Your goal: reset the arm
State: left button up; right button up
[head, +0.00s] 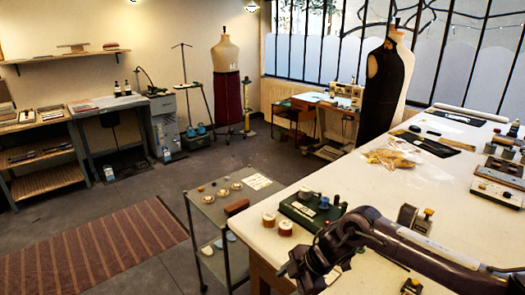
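My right arm reaches in from the right edge over the near part of the white costume table (440,215). It stretches to the left, and its dark gripper (293,272) hangs near the table's left front corner. The fingers are small and dark against the arm, so I cannot tell whether they are open or shut. I see nothing clearly held. My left arm and gripper are not in view.
Thread spools (269,219), a green box (309,211) and small metal devices (414,217) sit close to my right arm. A clear bag (391,160) lies further back. A grey cart (230,204) stands left of the table. Open floor and a striped rug (95,250) lie beyond.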

jog(key=w+a+f+m+t+y+b, duration=0.1)
jog(key=a+f+m+t, duration=0.15)
jog(key=f, duration=0.55)
jog(key=w+a+f+m+t+y+b, duration=0.15)
jog(key=f+m, duration=0.25)
jog(key=f, duration=0.5)
jog(key=s+d+f+m+h+b, duration=0.1)
jog(key=s+d+f+m+h, duration=0.25)
jog(key=f, duration=0.65)
jog(key=s+d+f+m, duration=0.3)
jog(key=s+d+f, duration=0.3)
jog(key=f, duration=0.4)
jog(key=s+d+f+m+g+h, duration=0.1)
jog(key=s+f, duration=0.5)
jog(key=s, duration=0.7)
jog(key=s+d+f+m+g+h+b, duration=0.1)
jog(key=s+d+f, duration=0.5)
jog(key=s, duration=0.7)
jog(key=s+d+f+m+g+h, duration=0.2)
jog(key=s+f, duration=0.4)
jog(key=s, duration=0.6)
jog(key=shift+s+d+f+m+g+h+b, duration=0.2)
jog(key=shift+s+d+m+g+h+b, duration=0.15)
jog(key=shift+d+m+h, duration=0.55)
jog(key=shift+d+y, duration=0.15)
jog(key=shift+y, duration=0.15)
